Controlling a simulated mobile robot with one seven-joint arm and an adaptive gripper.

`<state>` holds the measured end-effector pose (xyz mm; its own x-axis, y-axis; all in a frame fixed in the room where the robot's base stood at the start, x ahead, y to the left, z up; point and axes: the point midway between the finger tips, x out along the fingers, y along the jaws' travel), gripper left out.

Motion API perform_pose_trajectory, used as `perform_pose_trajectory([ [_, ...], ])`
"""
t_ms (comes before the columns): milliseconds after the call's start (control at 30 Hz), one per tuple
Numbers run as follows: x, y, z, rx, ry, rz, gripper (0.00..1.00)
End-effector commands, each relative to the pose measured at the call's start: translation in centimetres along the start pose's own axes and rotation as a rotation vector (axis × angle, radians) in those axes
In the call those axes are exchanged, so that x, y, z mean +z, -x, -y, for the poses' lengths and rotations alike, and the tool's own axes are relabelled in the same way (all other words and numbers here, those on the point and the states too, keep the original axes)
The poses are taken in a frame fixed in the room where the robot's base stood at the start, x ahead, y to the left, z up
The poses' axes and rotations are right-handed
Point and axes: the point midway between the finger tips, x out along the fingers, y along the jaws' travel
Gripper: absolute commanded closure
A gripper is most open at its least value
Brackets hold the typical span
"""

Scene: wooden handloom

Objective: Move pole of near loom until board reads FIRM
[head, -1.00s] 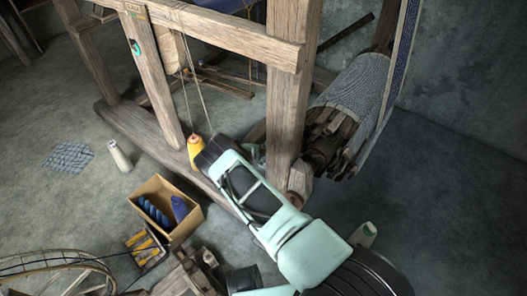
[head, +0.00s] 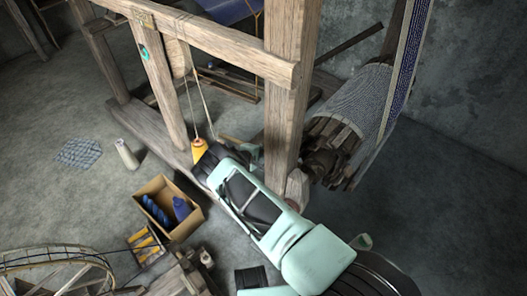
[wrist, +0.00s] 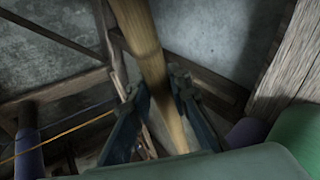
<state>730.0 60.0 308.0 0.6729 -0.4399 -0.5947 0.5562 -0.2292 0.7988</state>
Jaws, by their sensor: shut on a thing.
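In the wrist view a smooth tan wooden pole (wrist: 148,45) runs down between the two dark fingers of my gripper (wrist: 157,92), which is shut on it. In the head view the wooden loom's thick post (head: 288,95) stands beside my pale green arm, and its upper beam (head: 215,42) crosses to the left. No board reading is legible in either view.
A yellow cone (head: 199,149) hangs by cords beside my arm. A cardboard box (head: 190,227) with blue spools stands on the floor at left, near a spoked wheel (head: 55,262). A cloth roller (head: 352,100) sits behind the post. Floor at right is clear.

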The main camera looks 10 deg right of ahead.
Motion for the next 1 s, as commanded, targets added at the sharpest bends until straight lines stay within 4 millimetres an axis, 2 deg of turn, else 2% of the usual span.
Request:
perform_pose_trajectory([
  [67, -0.1, 0.0, -0.2, 0.003, -0.003, -0.002, 1.00],
  [100, -0.1, 0.0, -0.2, 0.003, -0.003, -0.002, 0.82],
  [267, -0.1, 0.0, -0.2, 0.002, -0.003, -0.001, 0.64],
  [667, -0.1, 0.5, -0.1, 0.001, 0.000, 0.000, 0.64],
  [867, -0.1, 2.7, -0.1, 0.002, 0.001, -0.001, 0.64],
  [1000, -0.1, 5.0, -0.1, 0.002, 0.001, -0.001, 0.64],
])
